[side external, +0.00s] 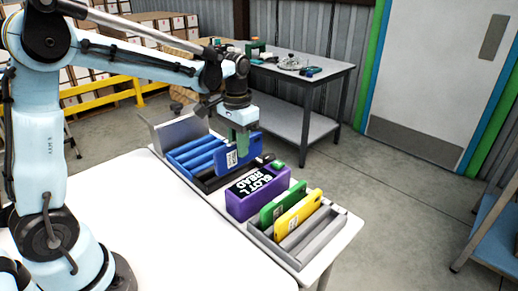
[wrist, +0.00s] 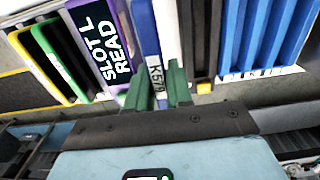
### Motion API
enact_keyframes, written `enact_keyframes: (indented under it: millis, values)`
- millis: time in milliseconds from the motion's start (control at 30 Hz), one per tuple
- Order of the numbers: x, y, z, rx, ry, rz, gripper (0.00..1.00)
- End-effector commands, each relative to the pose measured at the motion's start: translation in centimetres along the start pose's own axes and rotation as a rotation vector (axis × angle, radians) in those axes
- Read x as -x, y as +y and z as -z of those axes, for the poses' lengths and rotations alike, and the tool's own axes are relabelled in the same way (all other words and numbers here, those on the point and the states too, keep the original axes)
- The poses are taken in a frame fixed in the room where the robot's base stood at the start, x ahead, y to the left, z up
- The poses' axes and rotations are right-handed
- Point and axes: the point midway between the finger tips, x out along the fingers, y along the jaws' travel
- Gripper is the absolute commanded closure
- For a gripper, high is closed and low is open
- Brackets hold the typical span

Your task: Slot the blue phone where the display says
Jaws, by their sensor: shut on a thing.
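My gripper (side external: 241,137) is shut on the blue phone (side external: 231,159) and holds it upright beside the blue slotted rack (side external: 190,157). Its green fingers (wrist: 157,88) close on the phone in the wrist view, where a label reading K579 (wrist: 154,72) shows on its edge. The purple display box (side external: 236,208) stands right of the phone, with a black panel reading "SLOT L READ" (wrist: 104,42). The rack (wrist: 270,35) has several parallel slots and small marks along its edge, too small to read. The phone's lower edge seems clear of the slots; its exact height is hard to tell.
A grey tray (side external: 329,238) at the near end holds a green phone (side external: 266,213) and a yellow phone (side external: 292,222). A grey panel (side external: 181,132) stands behind the rack. The white table (side external: 130,215) is clear in front. A second bench (side external: 300,75) stands behind.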

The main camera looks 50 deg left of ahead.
Motion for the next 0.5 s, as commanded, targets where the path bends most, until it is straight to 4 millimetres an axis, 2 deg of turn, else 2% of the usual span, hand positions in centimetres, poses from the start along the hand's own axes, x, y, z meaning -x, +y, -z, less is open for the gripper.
enact_keyframes:
  millis: [300, 367, 467, 500]
  values:
    - [0.0, -0.5, 0.1, 0.003, 0.000, 0.000, 1.00]
    - [0.0, -1.4, 0.4, 0.005, 0.000, 0.000, 1.00]
    - [-0.1, -4.2, 1.0, 0.009, 0.000, 0.000, 1.00]
    - [-0.2, -5.6, 1.2, 0.011, 0.000, 0.000, 1.00]
